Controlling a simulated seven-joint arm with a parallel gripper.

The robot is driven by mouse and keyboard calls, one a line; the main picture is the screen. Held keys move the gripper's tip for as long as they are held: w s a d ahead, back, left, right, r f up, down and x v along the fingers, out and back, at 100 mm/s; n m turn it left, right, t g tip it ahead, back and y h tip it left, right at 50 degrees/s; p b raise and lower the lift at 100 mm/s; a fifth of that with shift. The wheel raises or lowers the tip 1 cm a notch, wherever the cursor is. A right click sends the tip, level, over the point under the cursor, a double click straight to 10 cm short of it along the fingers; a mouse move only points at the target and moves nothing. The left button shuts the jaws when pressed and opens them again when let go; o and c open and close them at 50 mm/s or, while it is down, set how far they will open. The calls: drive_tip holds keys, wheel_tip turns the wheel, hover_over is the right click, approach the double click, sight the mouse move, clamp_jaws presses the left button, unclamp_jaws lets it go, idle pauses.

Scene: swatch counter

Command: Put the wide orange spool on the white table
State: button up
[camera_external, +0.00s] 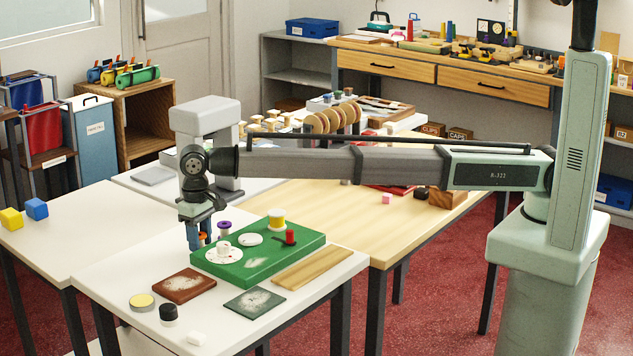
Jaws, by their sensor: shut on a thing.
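My gripper (200,244) points down over the front white table (110,275), at the back left corner of the green board (285,262). It is shut on the orange spool (203,237), which shows only as a small orange patch between the blue fingers. The fingers hide most of it, so its width and whether it touches anything below cannot be told.
On or beside the green board stand a purple-topped spool (224,228), a yellow spool (277,219), a red spool (290,237) and a white peg (224,247). A brown tile (182,286) and a dark tile (254,302) lie in front. The left white table (60,240) is mostly bare.

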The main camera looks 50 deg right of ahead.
drive_tip(key=shift+f, duration=0.15)
drive_tip(key=o, duration=1.1)
wheel_tip(320, 180, up, 12)
